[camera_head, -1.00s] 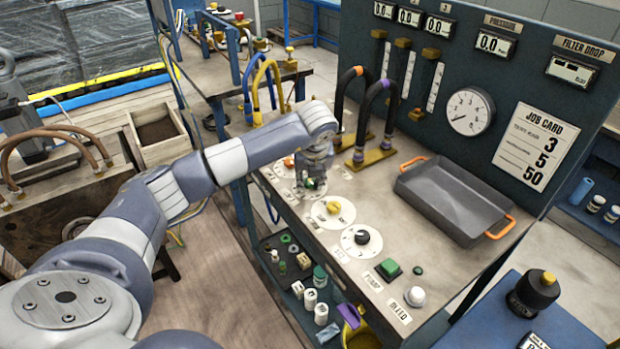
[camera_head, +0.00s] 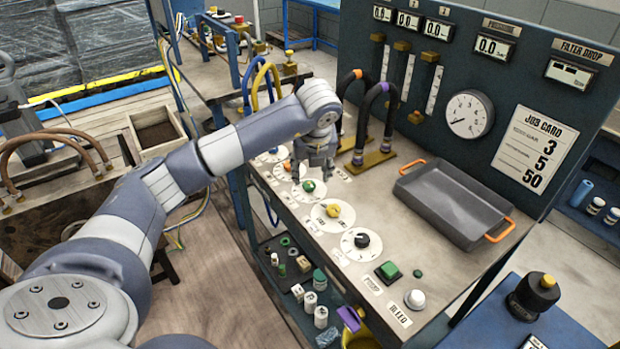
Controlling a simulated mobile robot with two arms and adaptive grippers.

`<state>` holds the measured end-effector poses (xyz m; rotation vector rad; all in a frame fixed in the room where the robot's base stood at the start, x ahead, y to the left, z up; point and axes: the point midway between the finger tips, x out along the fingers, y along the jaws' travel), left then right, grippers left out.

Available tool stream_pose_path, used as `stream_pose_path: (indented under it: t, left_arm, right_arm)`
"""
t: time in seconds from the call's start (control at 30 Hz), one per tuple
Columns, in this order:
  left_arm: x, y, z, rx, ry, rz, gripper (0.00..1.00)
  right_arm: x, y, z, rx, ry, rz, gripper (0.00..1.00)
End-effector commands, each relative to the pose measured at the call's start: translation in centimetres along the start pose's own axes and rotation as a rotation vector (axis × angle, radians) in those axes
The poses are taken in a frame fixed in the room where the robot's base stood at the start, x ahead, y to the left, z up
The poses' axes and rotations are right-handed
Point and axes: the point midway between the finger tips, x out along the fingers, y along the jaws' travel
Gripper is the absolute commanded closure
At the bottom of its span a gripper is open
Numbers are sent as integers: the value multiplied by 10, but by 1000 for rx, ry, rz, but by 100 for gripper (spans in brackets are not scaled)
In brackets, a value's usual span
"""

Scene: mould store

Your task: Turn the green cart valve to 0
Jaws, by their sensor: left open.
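The green valve (camera_head: 308,186) is a small knob on a round white dial on the cart top, in the row of dials along the cart's left edge. Its dial marks are too small to read, so I cannot tell its setting. My left gripper (camera_head: 312,170) points down just above and behind the green knob, open, with nothing between its fingers. It appears apart from the knob. My right gripper is not in view.
A yellow knob (camera_head: 333,210) and a black knob (camera_head: 362,238) sit nearer on the same cart, with an orange knob (camera_head: 288,166) beyond. Upright hoses (camera_head: 375,110) stand behind the gripper. A grey tray (camera_head: 450,205) lies to the right.

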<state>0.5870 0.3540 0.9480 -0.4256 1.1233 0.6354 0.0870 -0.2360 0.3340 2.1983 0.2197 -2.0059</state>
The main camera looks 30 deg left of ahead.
Motion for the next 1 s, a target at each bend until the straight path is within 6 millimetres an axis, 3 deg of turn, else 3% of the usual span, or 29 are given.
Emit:
stream_pose_path:
  t: [0.1,0.33,1.0]
  left_arm:
    - [-26,-1,1,1,-2,-3,53]
    - [-54,0,0,0,-1,-1,53]
    - [-58,0,0,0,1,1,53]
  right_arm:
    - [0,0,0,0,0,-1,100]
    - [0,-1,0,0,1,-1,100]
    - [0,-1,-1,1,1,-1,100]
